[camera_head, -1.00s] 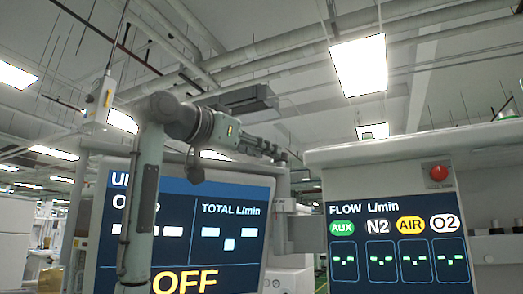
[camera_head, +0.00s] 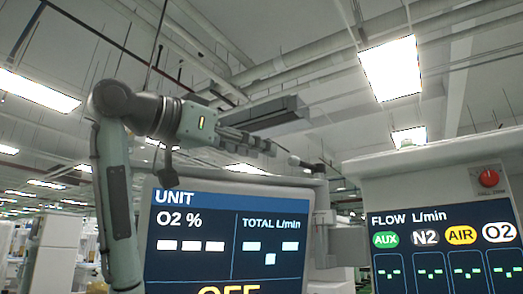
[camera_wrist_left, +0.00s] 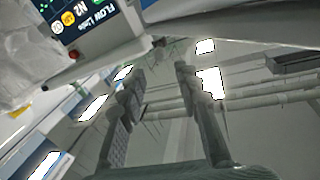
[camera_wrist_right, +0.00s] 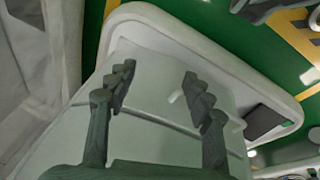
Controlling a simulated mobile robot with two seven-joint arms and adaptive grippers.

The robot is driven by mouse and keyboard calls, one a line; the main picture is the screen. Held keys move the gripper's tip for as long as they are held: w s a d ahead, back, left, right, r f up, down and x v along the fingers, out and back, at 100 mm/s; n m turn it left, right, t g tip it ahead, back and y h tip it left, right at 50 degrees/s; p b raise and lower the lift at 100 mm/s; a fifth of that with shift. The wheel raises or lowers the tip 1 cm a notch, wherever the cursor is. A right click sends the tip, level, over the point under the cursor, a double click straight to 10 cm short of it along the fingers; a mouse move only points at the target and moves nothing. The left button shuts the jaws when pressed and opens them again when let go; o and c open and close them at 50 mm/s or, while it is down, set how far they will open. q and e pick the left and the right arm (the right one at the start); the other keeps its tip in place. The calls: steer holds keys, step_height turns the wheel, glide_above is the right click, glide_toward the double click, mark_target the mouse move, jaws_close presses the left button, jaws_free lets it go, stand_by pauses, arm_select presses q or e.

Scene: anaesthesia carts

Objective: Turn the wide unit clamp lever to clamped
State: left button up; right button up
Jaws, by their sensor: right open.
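My left gripper (camera_head: 268,148) is raised in front of the ceiling, above the UNIT screen (camera_head: 225,225) in the head view. In the left wrist view its fingers (camera_wrist_left: 160,70) stand apart with nothing between them. In the right wrist view my right gripper (camera_wrist_right: 158,76) is open over a pale grey, boxy surface (camera_wrist_right: 150,75). A small white peg-like piece (camera_wrist_right: 175,96) shows between its fingers, apart from both. I cannot tell whether this is the clamp lever.
The FLOW panel (camera_head: 440,228) with a red button (camera_head: 488,178) stands at the right in the head view. A grey bracket (camera_head: 328,240) lies between it and the UNIT screen. Green floor with yellow stripes (camera_wrist_right: 225,45) shows beyond the pale surface in the right wrist view.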

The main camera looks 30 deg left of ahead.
mark_target(304, 165)
arm_select(q)
steer(key=shift+c, duration=0.4)
steer(key=shift+d+m, duration=0.15)
steer(key=shift+m, duration=0.15)
steer(key=shift+c, duration=1.3)
steer(key=d+m, duration=0.1)
steer(key=m, duration=0.1)
steer(key=s+d+m+y, duration=0.1)
steer(key=d+m, duration=0.1)
steer(key=d+m+y, duration=0.1)
steer(key=m, duration=0.1)
steer(key=shift+s+d+f+m+t, duration=0.2)
steer(key=shift+f+m+t, duration=0.1)
steer(key=shift+m+t, duration=0.1)
jaws_close()
steer(key=w+d+m+y+p, duration=0.2)
steer(key=w+d+m, duration=0.3)
steer(key=w+m, duration=0.3)
steer(key=shift+w+a+t+p, duration=0.2)
steer(key=shift+w+a, duration=0.3)
steer(key=shift+a, duration=0.35)
steer(key=shift+w+a+t+p, duration=0.1)
steer(key=shift+w+a+t, duration=0.3)
steer(key=shift+a, duration=0.45)
arm_select(e)
steer(key=s+d+f, duration=0.1)
steer(key=s+f, duration=0.2)
steer(key=f, duration=0.4)
steer(key=shift+s+f+g, duration=0.35)
steer(key=shift+s+g, duration=0.05)
